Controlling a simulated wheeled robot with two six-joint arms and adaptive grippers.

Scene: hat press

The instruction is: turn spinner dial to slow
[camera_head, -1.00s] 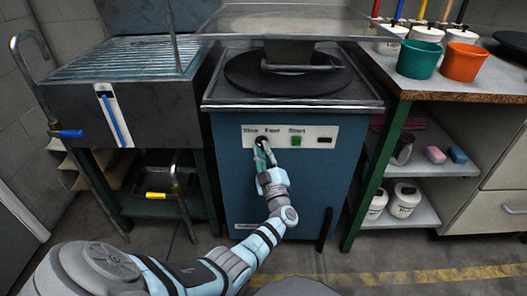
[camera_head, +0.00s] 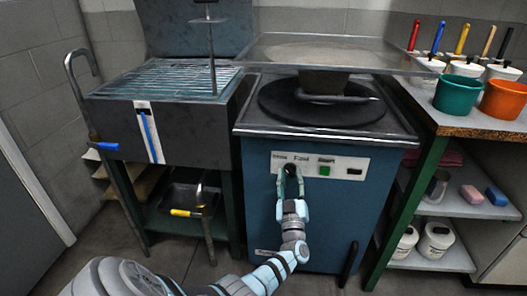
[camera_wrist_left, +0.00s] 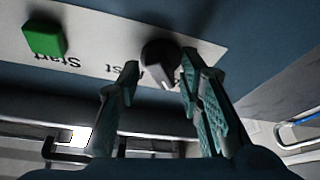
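The spinner dial (camera_wrist_left: 160,62) is a dark round knob with a pale pointer mark, on the white label panel (camera_head: 343,170) of the blue spinner (camera_head: 322,220). The panel reads Slow and Fast above the dial. In the head view my left gripper (camera_head: 291,178) is at the dial and hides most of it. In the left wrist view my left gripper (camera_wrist_left: 160,66) has its teal fingers apart, one on each side of the dial. Small gaps seem to show, and I cannot tell whether either fingertip touches it. My right gripper is not in view.
The green Start button (camera_head: 324,170) is right of the dial. The spinner's top edge (camera_head: 325,132) juts above the panel. A grated dark basin (camera_head: 190,130) stands left, a shelf bench (camera_head: 470,128) with buckets right. Floor is free in front of the spinner.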

